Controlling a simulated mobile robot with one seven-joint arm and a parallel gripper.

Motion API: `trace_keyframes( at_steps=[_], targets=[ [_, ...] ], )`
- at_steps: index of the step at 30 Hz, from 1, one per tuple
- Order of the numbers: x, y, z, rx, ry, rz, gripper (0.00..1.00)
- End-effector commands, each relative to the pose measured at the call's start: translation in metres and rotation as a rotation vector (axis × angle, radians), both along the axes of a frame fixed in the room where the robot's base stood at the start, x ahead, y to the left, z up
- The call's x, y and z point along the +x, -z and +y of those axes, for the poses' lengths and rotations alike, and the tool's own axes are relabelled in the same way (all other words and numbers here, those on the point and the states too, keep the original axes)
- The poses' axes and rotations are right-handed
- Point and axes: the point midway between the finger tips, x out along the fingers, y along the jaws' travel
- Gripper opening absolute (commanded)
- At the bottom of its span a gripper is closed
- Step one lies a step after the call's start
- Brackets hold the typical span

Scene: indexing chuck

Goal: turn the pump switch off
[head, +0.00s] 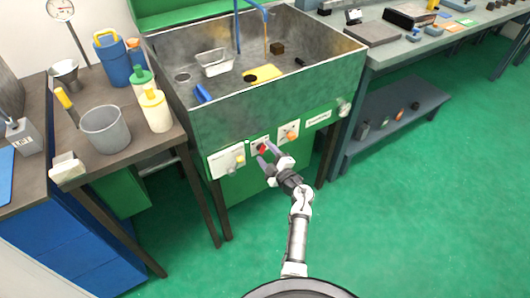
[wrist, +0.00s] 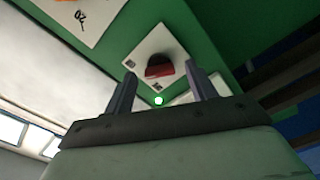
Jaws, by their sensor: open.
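A red and black switch (wrist: 159,67) sits on a white plate (wrist: 150,42) in the wrist view. In the head view the red switch (head: 262,148) is on the green front panel below the sink, partly hidden by my fingers. I take it for the pump switch; its label is not readable. My gripper (head: 266,152) is close in front of it. In the wrist view my gripper (wrist: 160,74) is open, its two fingers on either side of the switch. Contact cannot be told. A small green lamp (wrist: 158,101) glows near the switch plate.
The metal sink (head: 250,116) holds a tray and loose items. Beside the switch are a plate with a pale knob (head: 239,159) and a plate with an orange knob (head: 291,136). A tap-like fitting (head: 344,106) is farther right. Green floor (head: 400,230) at right is clear.

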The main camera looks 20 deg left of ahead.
Motion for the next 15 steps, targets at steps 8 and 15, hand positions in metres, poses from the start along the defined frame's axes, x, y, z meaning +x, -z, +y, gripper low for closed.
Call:
trace_keyframes(
  at_steps=[8, 15],
  targets=[
    [0.0073, -0.0003, 0.0095, 0.001, 0.0, -0.001, 0.56],
    [0.0072, -0.0003, 0.0092, 0.0, 0.001, 0.0, 0.47]
  ],
)
